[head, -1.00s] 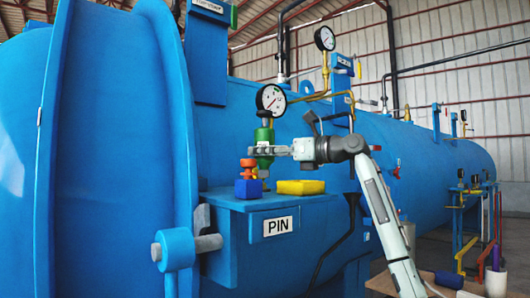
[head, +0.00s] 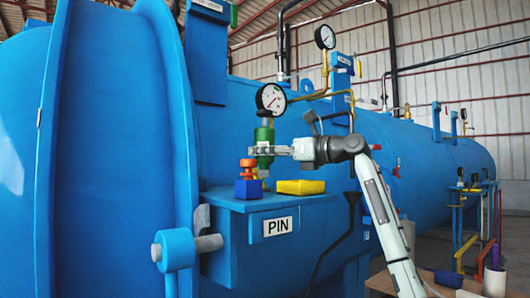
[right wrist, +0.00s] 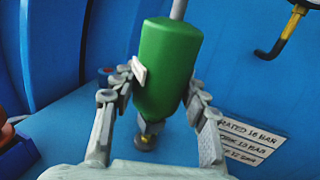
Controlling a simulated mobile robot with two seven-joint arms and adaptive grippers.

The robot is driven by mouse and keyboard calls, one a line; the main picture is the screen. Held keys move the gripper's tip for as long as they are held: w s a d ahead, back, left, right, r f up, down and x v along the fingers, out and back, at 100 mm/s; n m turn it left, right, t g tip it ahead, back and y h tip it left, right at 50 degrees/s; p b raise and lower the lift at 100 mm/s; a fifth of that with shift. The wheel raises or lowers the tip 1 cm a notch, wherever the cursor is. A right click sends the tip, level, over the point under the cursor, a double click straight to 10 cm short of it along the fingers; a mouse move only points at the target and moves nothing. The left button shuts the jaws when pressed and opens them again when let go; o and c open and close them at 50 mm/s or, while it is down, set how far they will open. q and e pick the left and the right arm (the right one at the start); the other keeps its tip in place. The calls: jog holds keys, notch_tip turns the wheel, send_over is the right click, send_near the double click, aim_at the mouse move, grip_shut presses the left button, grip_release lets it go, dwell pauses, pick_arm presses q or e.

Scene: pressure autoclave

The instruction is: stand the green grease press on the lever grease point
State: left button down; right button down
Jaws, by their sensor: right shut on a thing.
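The green grease press (head: 264,136) is upright above the blue box marked PIN in the head view. In the right wrist view the press (right wrist: 168,68) is a green cylinder with a grey rod at its top, tilted slightly in the picture. My right gripper (head: 263,150) is shut on it, with one finger on each side (right wrist: 163,92). Below the press in the right wrist view is a small metal fitting (right wrist: 147,138), apparently the grease point. I cannot tell whether the press touches it. My left gripper is not in view.
A pressure gauge (head: 271,98) is just above the press. The blue vessel wall (head: 120,150) is close on the left.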

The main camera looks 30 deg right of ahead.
jog(key=shift+r+p, duration=0.15)
jog(key=shift+p, duration=0.4)
dwell(0.9)
jog(key=shift+f+b, duration=0.85)
jog(key=shift+f, duration=0.5)
jog(key=c, duration=0.9)
grip_release()
jog(key=shift+o, duration=0.9)
jog(key=shift+f, duration=0.1)
jog(key=v, duration=1.2)
